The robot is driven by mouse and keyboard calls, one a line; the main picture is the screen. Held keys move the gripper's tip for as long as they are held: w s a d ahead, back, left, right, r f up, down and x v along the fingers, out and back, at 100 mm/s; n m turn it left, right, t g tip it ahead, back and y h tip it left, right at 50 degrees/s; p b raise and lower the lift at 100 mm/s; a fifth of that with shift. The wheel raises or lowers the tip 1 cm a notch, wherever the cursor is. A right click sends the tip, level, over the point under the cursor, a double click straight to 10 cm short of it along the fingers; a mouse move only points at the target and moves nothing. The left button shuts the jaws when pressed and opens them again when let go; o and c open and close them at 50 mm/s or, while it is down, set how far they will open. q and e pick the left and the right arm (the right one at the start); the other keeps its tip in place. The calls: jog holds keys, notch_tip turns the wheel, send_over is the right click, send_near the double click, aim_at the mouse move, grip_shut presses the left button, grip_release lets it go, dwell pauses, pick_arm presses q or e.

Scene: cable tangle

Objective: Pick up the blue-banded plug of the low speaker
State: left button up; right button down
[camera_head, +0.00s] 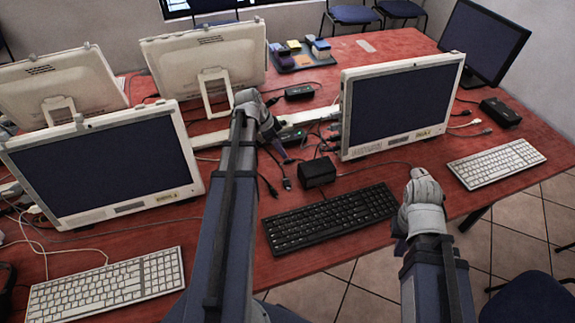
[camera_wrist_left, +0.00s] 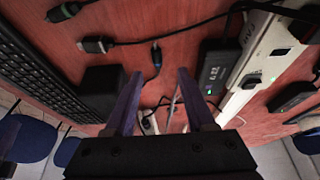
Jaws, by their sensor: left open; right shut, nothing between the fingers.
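The low speaker is likely the small black box (camera_head: 318,172) behind the black keyboard; it also shows at the left in the left wrist view (camera_wrist_left: 100,88). Several dark cable plugs lie on the red table near it. One plug (camera_wrist_left: 156,57) lies just beyond my left fingertips, another (camera_wrist_left: 96,44) further left, and one (camera_wrist_left: 66,11) at the top left. I cannot clearly make out which has a blue band. My left gripper (camera_wrist_left: 160,76) is open and empty above the table, beside the box (camera_head: 284,155). My right gripper (camera_head: 418,174) is shut and empty above the table's front edge.
A white power strip (camera_wrist_left: 256,60) with a black adapter (camera_wrist_left: 220,68) lies right of my left fingers. A black keyboard (camera_head: 330,220) lies in front. Monitors stand left and right (camera_head: 398,108). Loose cables cross between them.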

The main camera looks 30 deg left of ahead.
aim_at(289, 160)
pick_arm(q)
jog(key=shift+b+x, duration=2.45)
jog(key=shift+x, duration=0.4)
jog(key=shift+s+d+r, duration=0.1)
jog(key=shift+s, duration=0.05)
grip_shut()
